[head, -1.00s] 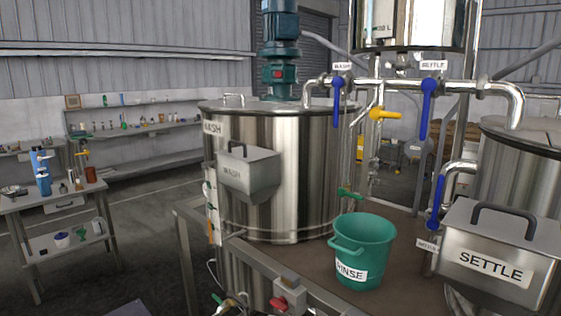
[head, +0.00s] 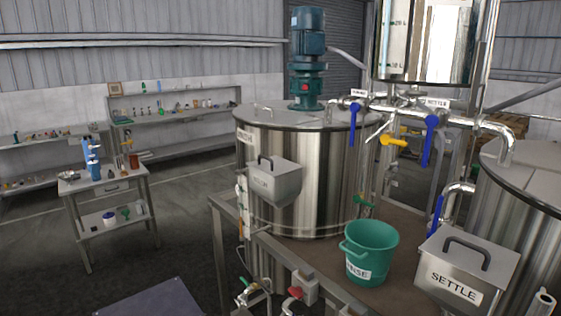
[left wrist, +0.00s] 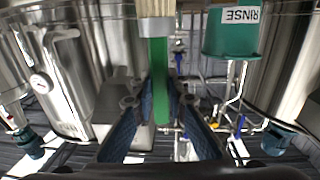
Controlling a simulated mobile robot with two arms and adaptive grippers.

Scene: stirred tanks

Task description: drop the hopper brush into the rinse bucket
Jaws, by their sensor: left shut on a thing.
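The hopper brush (left wrist: 159,75) has a green handle and pale bristles, and it shows in the left wrist view. My left gripper (left wrist: 158,102) is shut on its green handle, with the bristles at the top of the picture. The green rinse bucket (head: 370,252), labelled RINSE, stands upright on the brown deck in the head view. It also shows upside down at the upper right of the left wrist view (left wrist: 231,32), apart from the brush. The inside of the bucket is mostly hidden. Neither gripper shows in the head view.
The WASH tank (head: 300,170) stands behind and left of the bucket, with a steel hopper (head: 276,184) on its side. The SETTLE hopper (head: 465,275) is to the right. Pipes with blue valve handles (head: 431,140) run above. A bench (head: 105,183) stands left, beyond open floor.

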